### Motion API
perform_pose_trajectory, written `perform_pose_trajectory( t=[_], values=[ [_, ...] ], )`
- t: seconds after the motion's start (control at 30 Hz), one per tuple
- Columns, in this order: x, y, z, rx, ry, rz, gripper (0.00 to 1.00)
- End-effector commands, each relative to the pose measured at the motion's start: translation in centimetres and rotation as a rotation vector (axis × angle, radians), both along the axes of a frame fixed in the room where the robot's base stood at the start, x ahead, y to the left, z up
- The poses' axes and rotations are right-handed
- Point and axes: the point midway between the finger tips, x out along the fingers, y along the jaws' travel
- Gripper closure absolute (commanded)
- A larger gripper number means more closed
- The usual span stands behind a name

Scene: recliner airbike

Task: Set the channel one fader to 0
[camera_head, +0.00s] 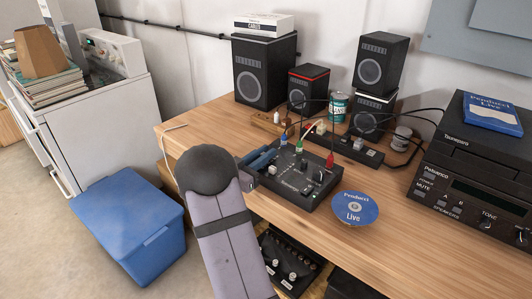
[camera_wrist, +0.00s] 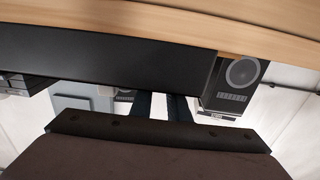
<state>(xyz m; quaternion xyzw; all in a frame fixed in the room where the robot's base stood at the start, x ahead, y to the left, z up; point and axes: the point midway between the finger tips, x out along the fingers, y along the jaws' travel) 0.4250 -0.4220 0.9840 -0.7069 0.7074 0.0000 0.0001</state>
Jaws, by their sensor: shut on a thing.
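The black mixer (camera_head: 297,197) lies on the wooden table, with knobs, faders and coloured plugs on its top. My gripper (camera_head: 264,156) reaches over the mixer's left part, its blue-grey fingers low at the panel. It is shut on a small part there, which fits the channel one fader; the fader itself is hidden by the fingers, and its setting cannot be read. In the wrist view the dark fingers (camera_wrist: 161,107) show only in part, beneath a wide black band.
A blue and white disc (camera_head: 354,208) lies right of the mixer. Behind are speakers (camera_head: 264,72), a green can (camera_head: 338,107) and a black power strip (camera_head: 352,147) with cables. A black stereo (camera_head: 470,185) stands at the right. The table's front right is clear.

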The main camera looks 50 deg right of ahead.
Motion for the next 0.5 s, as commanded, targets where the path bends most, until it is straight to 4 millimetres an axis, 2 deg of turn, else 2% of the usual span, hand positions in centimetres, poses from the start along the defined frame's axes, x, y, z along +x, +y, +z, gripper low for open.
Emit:
perform_pose_trajectory(
  t=[0.1, 0.2, 0.5],
  values=[
    [0.2, 2.3, 0.0, 0.003, 0.001, 0.006, 1.00],
    [0.1, 3.6, 0.0, 0.001, 0.001, 0.004, 1.00],
    [0.0, 3.9, -0.1, 0.003, 0.001, 0.002, 1.00]
  ],
)
